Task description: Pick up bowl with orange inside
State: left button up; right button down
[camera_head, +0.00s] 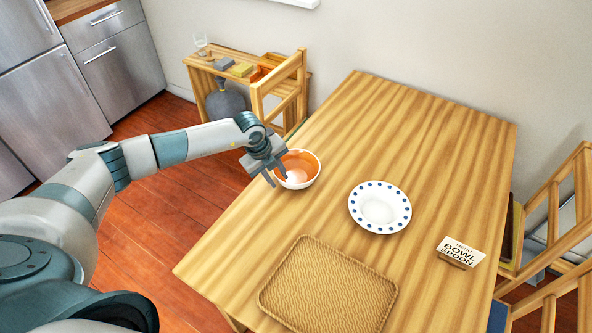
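A bowl (309,181), white outside and orange inside, stands upright on the wooden table (430,115) near its left edge. My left gripper (277,182) is at the bowl's left side, with its fingers pointing down. The fingers look spread apart, with one in front of the bowl's left rim in the picture. I cannot tell whether they touch the bowl. My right gripper does not show.
A white plate with blue dots (381,184) stands right of the bowl. A woven placemat (327,290) lies at the front, and a menu sign (461,252) stands at the right. Wooden chairs (556,235) stand right of the table. The table's far part is clear.

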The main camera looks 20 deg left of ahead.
pick_arm(q)
jog(key=shift+f, duration=0.35)
grip_shut()
jog(key=shift+w+r, duration=0.1)
jog(key=shift+r, duration=0.15)
